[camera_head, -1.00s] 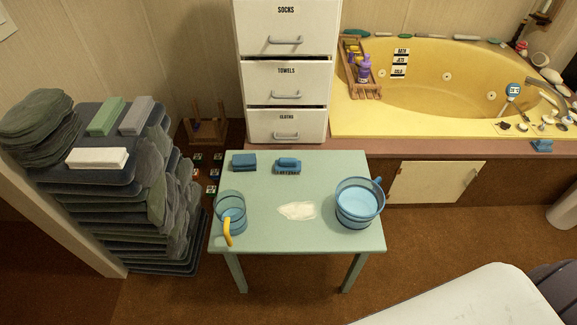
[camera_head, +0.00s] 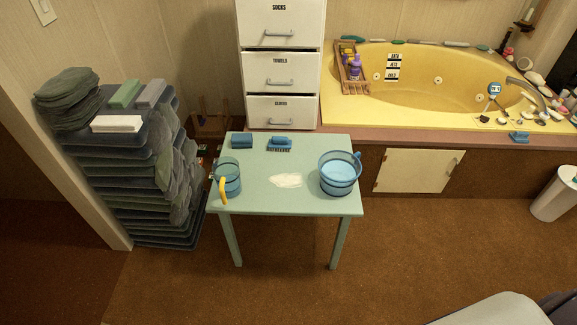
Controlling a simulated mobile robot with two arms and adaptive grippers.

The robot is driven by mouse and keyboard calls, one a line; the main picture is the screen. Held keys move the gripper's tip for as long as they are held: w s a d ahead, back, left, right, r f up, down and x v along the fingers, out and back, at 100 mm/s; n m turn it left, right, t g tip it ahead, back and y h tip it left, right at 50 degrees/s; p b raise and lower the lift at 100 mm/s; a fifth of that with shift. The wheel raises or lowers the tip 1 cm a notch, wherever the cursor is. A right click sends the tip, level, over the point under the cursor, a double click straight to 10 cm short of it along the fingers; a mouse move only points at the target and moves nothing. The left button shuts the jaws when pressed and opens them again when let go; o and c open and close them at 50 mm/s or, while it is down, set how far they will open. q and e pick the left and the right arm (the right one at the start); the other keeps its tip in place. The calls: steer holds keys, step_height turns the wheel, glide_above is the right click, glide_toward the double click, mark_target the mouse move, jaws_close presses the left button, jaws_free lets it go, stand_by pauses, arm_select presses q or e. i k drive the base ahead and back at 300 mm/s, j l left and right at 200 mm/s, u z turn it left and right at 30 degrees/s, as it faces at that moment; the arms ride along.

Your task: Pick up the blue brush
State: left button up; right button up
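The blue brush (camera_head: 279,142) lies near the back edge of the pale green table (camera_head: 250,200), bristles down, with its blue handle on top. A blue sponge-like block (camera_head: 242,141) lies to its left, apart from it. Neither of my grippers shows in the head view, so I cannot see their state.
White drawers (camera_head: 281,72) stand behind. Stacked dark slabs (camera_head: 135,180) stand left. The front floor is open.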

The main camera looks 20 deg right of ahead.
mark_target(280, 142)
steer(key=k+u, duration=0.2)
steer(key=u, duration=0.3)
steer(key=k+j+u, duration=0.1)
steer(key=u, duration=0.35)
steer(key=k+j+u, duration=0.15)
steer(key=u, duration=0.35)
steer(key=l+u, duration=0.2)
steer(key=l, duration=0.25)
steer(key=k+l+u, duration=0.2)
steer(key=l, duration=0.25)
steer(key=l+u, duration=0.25)
steer(key=l, duration=0.2)
steer(key=k+l+u, duration=0.2)
steer(key=l, duration=0.2)
steer(key=k+l+u, duration=0.2)
steer(key=l, duration=0.2)
steer(key=i, duration=0.05)
